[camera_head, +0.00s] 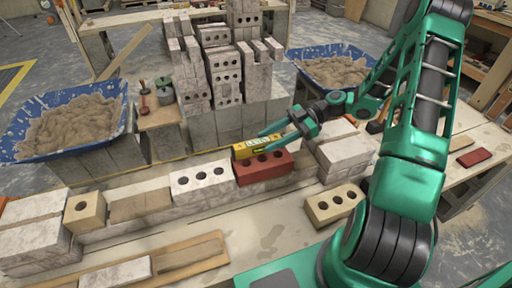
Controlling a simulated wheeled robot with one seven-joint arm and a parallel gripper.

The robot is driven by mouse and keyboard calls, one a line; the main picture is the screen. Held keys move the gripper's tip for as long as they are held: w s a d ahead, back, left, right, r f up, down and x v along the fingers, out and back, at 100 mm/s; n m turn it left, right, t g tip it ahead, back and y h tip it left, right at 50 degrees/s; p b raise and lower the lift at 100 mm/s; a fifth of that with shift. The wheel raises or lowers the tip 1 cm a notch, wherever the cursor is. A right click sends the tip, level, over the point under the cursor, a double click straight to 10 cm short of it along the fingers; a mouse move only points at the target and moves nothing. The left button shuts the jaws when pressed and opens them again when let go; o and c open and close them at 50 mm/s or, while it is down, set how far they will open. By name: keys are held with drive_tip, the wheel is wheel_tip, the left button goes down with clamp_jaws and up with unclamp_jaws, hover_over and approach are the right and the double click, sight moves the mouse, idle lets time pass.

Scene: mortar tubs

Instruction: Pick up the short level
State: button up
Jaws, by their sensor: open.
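The short level (257,146) is a yellow bar with a dark lower edge and lettering on its side. It lies across the top of a red brick with holes (263,169) in the low brick row. My green arm reaches in from the right. My gripper (272,132) is open, with its fingers at the right part of the level. I cannot tell whether the fingers touch it or reach around it, and the far finger is hard to make out.
A white brick with holes (201,180) stands left of the red one. A tan brick (334,203) lies in front on the bench. Blue mortar tubs (122,118) stand at left and back right (352,49). A tall brick stack (226,75) rises behind. The bench front centre is bare.

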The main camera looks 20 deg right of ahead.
sight(258, 145)
drive_tip(key=shift+f+x, duration=0.1)
drive_tip(key=shift+x, duration=1.1)
drive_tip(key=shift+f+x, duration=0.15)
drive_tip(key=shift+x, duration=1.05)
drive_tip(key=shift+w+d, duration=0.1)
drive_tip(key=shift+w, duration=0.05)
clamp_jaws()
drive_tip(key=shift+r, duration=0.1)
